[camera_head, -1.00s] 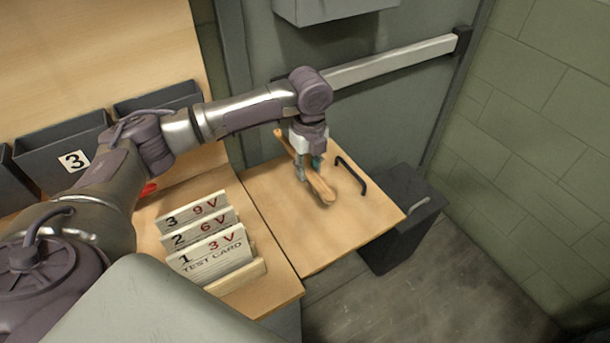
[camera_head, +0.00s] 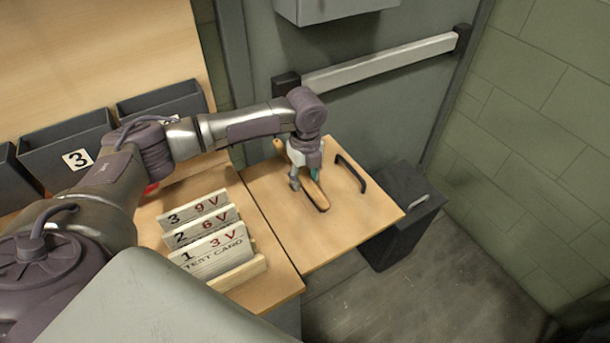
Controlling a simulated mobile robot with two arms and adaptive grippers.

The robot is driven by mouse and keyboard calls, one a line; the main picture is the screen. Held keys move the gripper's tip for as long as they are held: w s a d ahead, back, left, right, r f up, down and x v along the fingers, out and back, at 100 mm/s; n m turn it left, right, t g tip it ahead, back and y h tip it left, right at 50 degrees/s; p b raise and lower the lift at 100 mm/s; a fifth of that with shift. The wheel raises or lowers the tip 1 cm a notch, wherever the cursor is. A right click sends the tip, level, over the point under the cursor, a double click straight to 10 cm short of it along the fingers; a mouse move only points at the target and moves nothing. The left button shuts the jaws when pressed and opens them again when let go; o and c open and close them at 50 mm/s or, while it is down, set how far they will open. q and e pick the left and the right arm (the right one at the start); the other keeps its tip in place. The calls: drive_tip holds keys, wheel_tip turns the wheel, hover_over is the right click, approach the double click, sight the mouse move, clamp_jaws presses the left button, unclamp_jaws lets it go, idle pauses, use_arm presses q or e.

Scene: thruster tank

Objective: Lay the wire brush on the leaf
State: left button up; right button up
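The wire brush (camera_head: 317,196), with a long tan wooden handle, lies on the wooden leaf (camera_head: 340,225), slanting from back left to front right. Dark bristles show faintly along its near end. My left gripper (camera_head: 305,181) is over the middle of the brush, pointing down. Its two fingers stand apart, one on each side of the handle, and look open. The gripper hides the middle of the brush. My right gripper is not in view.
A black handle (camera_head: 350,173) stands on the leaf, right of the brush. Test cards (camera_head: 212,240) stand in a wooden rack left of the leaf. A dark box (camera_head: 405,220) is at the right. The front of the leaf is clear.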

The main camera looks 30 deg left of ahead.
sight(305, 178)
use_arm(q)
drive_tip(key=shift+r, duration=0.1)
wheel_tip(305, 178, up, 12)
drive_tip(key=b, duration=0.1)
idle(0.6)
